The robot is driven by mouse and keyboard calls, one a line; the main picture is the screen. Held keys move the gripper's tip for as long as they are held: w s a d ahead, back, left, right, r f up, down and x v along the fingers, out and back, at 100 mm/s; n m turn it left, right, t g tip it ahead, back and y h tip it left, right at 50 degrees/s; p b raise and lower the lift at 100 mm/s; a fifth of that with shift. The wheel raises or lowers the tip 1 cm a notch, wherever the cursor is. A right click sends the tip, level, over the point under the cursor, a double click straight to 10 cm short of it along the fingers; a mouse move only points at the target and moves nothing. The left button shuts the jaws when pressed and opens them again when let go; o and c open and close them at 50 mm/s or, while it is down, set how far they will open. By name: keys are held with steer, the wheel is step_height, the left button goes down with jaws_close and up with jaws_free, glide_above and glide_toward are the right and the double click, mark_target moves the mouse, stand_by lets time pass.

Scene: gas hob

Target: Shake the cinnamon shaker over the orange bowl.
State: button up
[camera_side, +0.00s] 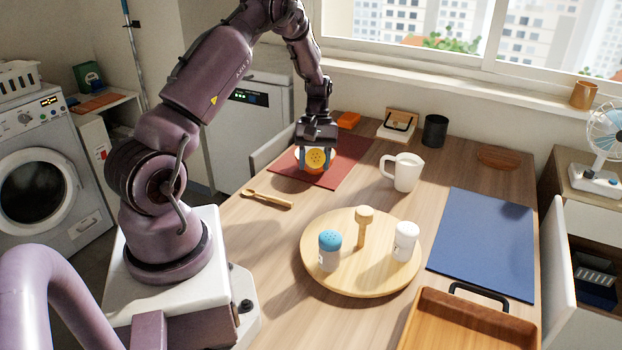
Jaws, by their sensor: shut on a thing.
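My gripper (316,161) is shut on a shaker with a yellow perforated cap (317,157), which I take to be the cinnamon shaker. The shaker is tipped over, with the holes of its cap facing the camera; its body is mostly hidden behind the cap and fingers. The orange bowl (325,171) stands on the dark red mat (343,150) behind and below the shaker. Only slivers of the bowl show around the gripper, so I cannot see into it or tell the gap between them.
A round wooden board (345,282) holds a blue-capped shaker (329,250), a white shaker (405,241) and a wooden mushroom-topped piece (363,227). A white jug (405,172) stands right of the mat. A wooden spoon (267,198) lies left. A blue mat (484,240) lies right.

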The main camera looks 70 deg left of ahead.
steer(key=w+a+r+m+t+y, duration=0.1)
steer(key=w+a+r+m+y, duration=0.2)
steer(key=a, duration=0.5)
steer(key=w+a+r+m+t+y, duration=0.2)
steer(key=w+a+r+m+y, duration=0.1)
steer(key=a, duration=0.5)
steer(key=shift+w+r+t, duration=0.25)
steer(key=shift+w+t, duration=0.05)
steer(key=shift+w, duration=0.1)
steer(key=shift+f, duration=0.1)
steer(key=f+t+y, duration=0.1)
steer(key=t+y, duration=0.1)
steer(key=y, duration=0.1)
steer(key=f+t+y, duration=0.2)
steer(key=t, duration=0.1)
steer(key=d+f+t+y, duration=0.1)
steer(key=f+t+y, duration=0.1)
steer(key=y, duration=0.1)
steer(key=shift+s+f+t+y, duration=0.1)
steer(key=shift+s+t+y, duration=0.2)
steer(key=shift+s+t, duration=0.1)
